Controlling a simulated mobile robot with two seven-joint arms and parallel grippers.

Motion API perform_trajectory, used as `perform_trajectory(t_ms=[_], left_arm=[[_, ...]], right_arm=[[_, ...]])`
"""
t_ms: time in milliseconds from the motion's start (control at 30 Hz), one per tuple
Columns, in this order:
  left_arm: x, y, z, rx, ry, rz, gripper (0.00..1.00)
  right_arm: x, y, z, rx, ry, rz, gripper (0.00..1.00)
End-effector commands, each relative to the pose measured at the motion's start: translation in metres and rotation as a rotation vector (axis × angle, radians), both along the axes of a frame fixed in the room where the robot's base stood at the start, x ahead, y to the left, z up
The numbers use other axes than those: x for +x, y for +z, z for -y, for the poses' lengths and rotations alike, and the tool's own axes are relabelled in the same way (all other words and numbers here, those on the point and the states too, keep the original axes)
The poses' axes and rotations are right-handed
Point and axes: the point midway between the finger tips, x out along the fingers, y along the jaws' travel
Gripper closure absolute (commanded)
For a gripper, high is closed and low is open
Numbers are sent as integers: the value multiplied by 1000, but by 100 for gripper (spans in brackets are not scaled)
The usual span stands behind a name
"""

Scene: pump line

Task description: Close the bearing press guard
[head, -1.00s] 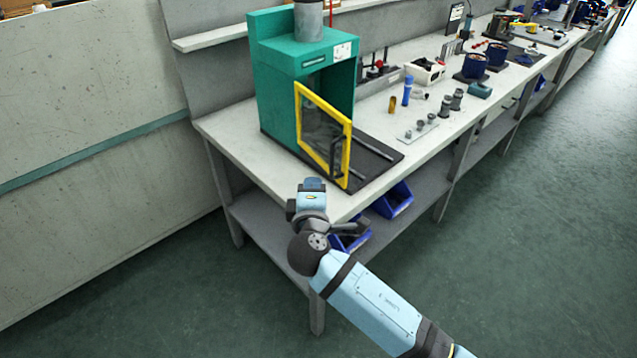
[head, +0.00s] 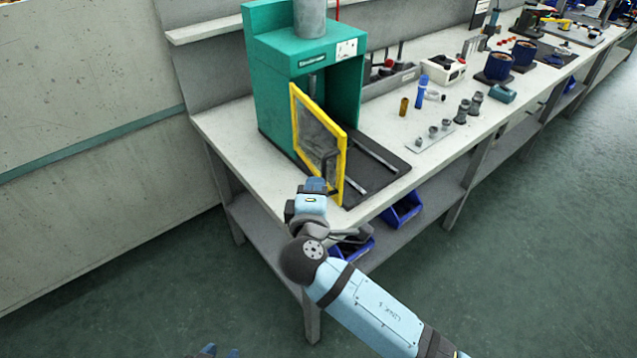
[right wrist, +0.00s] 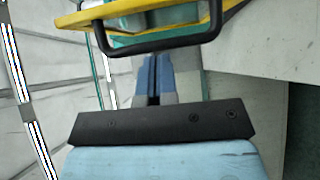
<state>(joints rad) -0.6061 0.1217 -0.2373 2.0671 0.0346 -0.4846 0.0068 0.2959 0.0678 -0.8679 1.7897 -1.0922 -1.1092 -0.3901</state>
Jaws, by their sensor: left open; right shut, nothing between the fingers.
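The bearing press (head: 274,85) is a green cabinet at the left end of the bench. Its guard (head: 293,118), a yellow-framed clear panel with a black handle (head: 331,168), stands swung open toward the bench front. My right gripper (head: 315,186) is shut and empty, in front of the guard's lower part. In the right wrist view its blue fingertips (right wrist: 154,62) point at the black handle (right wrist: 160,46) below the yellow frame (right wrist: 75,18); contact cannot be told. Only the blue fingertips of my left gripper (head: 220,351) show at the bottom edge, open and away from the press.
A dark base plate with rails (head: 385,178) lies before the press opening. Small parts on a plate (head: 430,137), a blue bottle (head: 421,92) and a white box (head: 443,70) stand right along the bench (head: 226,133). Blue bins (head: 402,210) sit on the lower shelf.

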Motion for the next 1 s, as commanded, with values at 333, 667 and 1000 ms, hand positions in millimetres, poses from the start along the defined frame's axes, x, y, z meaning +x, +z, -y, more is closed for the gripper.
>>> perform_trajectory(t_ms=[333, 667, 1000], left_arm=[[0, 0, 0, 1, 0, 1, 57], [0, 2, 0, 0, 0, 1, 57], [-1, 4, -1, -2, 3, -8, 57]], right_arm=[[-4, 0, -2, 0, 0, 0, 100], [-3, 0, 0, 0, 6, -1, 100], [1, 1, 18, -1, 72, 0, 100]])
